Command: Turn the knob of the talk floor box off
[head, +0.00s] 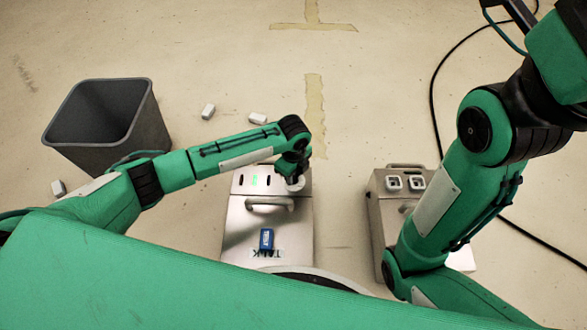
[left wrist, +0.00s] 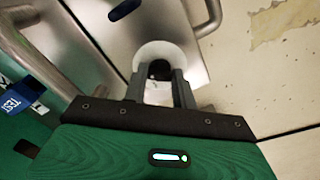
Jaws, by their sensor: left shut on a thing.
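The talk floor box (head: 237,222) is a brushed-metal case on the floor in the middle of the head view, with an upside-down TALK label (head: 268,253). A green light (head: 254,181) shows between two dark slots at its far end. Its pale round knob (head: 298,186) is at the far right corner, partly covered by my left gripper (head: 292,173). In the left wrist view the knob (left wrist: 161,52) shows as a white disc with a dark centre, and the left gripper (left wrist: 160,88) is shut on its grip. My right gripper is out of view.
The box has a metal handle (head: 268,204) and a blue tag (head: 266,239), which reads TEST in the left wrist view (left wrist: 25,92). A second metal box (head: 384,215) stands to the right, partly behind my right arm. A grey bin (head: 100,115) and small white blocks (head: 208,111) are at left.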

